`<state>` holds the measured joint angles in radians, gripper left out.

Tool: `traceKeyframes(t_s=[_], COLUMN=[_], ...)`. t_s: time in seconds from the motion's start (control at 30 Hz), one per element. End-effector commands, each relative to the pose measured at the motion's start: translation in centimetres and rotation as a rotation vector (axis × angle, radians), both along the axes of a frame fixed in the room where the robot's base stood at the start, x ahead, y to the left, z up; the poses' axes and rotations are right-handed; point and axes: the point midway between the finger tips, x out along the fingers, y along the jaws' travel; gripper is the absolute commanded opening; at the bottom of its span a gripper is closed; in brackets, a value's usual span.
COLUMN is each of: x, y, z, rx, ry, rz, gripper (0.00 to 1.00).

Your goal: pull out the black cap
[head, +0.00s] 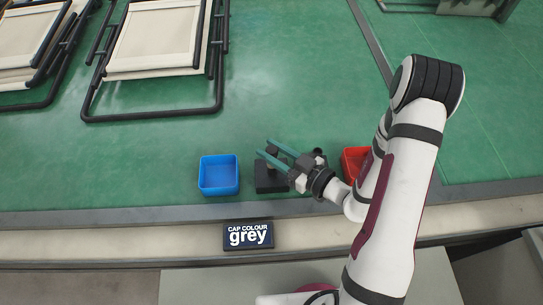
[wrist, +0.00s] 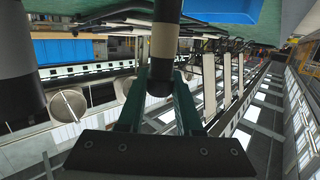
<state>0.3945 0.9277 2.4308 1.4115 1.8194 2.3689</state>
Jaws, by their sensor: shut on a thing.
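My gripper (head: 265,147) has two teal fingers and is over a black block (head: 268,184) near the table's front edge. In the wrist view the fingers are shut on the rounded black cap (wrist: 160,84). The cap is at the end of a tube with a pale band (wrist: 163,42) and a black part beyond it. The cap and tube still appear in one line, and I cannot see a gap between them. In the head view the fingers mostly hide the cap. A sign (head: 248,236) at the front edge reads "CAP COLOUR grey".
A blue bin (head: 204,190) stands just left of the block. A red bin (head: 350,165) stands to the right, partly hidden by my arm. Folded loungers (head: 160,40) with dark frames lie at the back left. The green table's middle is clear.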

Motion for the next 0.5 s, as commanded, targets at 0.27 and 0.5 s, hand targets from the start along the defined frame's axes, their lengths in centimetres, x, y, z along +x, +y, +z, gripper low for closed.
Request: traceKeyframes(t_s=[0.27,0.5], x=[0.01,0.04], y=[-0.02,-0.03], z=[0.17,0.81], rx=[0.001,0.002], ry=[-0.002,-0.002], rz=[-0.001,-0.001], gripper=[0.00,0.00])
